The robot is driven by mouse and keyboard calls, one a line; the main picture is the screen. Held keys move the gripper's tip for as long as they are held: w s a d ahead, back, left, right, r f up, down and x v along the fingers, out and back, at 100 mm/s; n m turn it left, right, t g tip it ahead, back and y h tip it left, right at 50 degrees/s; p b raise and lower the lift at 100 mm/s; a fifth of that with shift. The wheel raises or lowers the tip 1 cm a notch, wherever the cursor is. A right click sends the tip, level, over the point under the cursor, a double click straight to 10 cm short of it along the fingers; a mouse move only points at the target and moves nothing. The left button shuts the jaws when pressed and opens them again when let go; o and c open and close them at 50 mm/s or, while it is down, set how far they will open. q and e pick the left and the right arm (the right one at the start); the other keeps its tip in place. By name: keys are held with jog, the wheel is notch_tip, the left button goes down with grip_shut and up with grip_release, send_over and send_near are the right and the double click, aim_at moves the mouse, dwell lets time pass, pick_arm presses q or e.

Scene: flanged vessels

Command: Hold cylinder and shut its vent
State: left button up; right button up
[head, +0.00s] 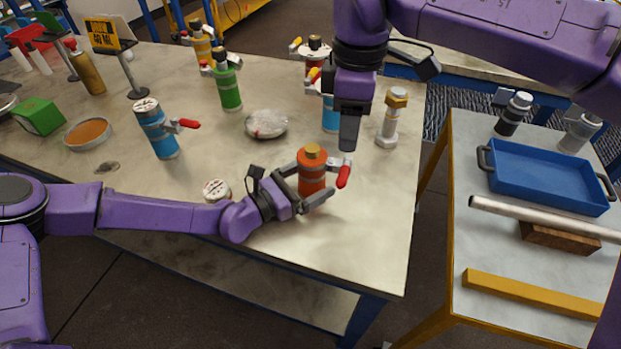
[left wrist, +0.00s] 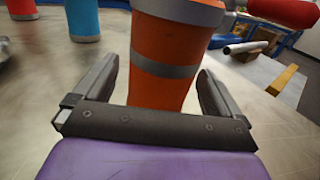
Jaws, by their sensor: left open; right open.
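An orange cylinder (head: 312,178) with a grey band and a brass-coloured cap stands upright near the front right of the table. Its red vent handle (head: 343,174) sticks out on the right side. In the left wrist view the orange cylinder (left wrist: 165,60) stands between the two fingers of my left gripper (left wrist: 160,85), with a visible gap at the left finger. My left gripper (head: 305,192) is open around the cylinder at low height. My right gripper (head: 349,132) points down above and behind the red handle. Its fingers look close together from this side, and it holds nothing visible.
A blue cylinder with a red handle (head: 158,132), a green cylinder (head: 228,88) and a pale brass-topped fitting (head: 389,120) stand on the table (head: 270,240). A side table holds a blue tray (head: 545,177).

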pick_arm(q)
jog(key=shift+c, duration=0.3)
jog(key=c, duration=1.5)
jog(key=shift+w+r, duration=0.1)
